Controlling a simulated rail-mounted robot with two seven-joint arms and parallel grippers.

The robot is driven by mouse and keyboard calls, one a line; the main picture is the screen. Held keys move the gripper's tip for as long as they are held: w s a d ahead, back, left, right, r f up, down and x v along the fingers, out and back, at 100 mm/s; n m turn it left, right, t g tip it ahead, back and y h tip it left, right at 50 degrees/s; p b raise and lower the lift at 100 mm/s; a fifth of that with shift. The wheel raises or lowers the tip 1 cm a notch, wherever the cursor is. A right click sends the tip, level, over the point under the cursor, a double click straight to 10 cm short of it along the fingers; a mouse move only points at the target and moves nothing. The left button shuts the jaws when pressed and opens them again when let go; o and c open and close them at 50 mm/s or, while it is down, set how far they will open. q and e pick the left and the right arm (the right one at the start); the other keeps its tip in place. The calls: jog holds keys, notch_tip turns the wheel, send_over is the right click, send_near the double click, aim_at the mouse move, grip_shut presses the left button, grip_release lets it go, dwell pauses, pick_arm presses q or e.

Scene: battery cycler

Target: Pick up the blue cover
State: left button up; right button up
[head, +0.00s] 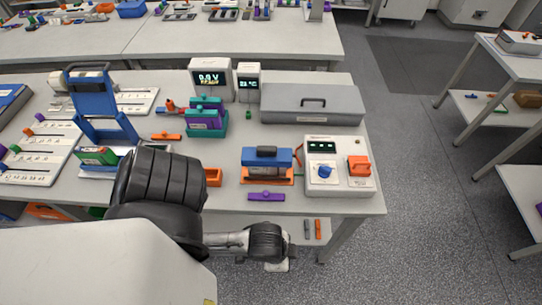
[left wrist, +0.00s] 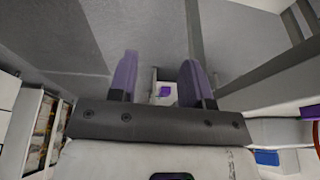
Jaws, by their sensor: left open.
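The blue cover (head: 258,160) has a dark handle on top. It sits over an orange base on the right part of the bench in the head view, just left of a white instrument. My left arm reaches in from the lower left in the head view, and its wrist end is beyond the bench's front edge, nearer the camera than the cover. The fingers there are hidden. In the left wrist view my left gripper (left wrist: 158,82) has its two purple-tipped fingers apart, with nothing between them. My right gripper is not in view.
A purple bar (head: 266,197) lies in front of the cover. The white instrument (head: 324,180) with a blue knob and orange switch stands to its right. A grey case (head: 312,104) lies behind.

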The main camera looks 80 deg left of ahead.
pick_arm(q)
jog(key=o, duration=0.8)
jog(key=shift+c, duration=0.2)
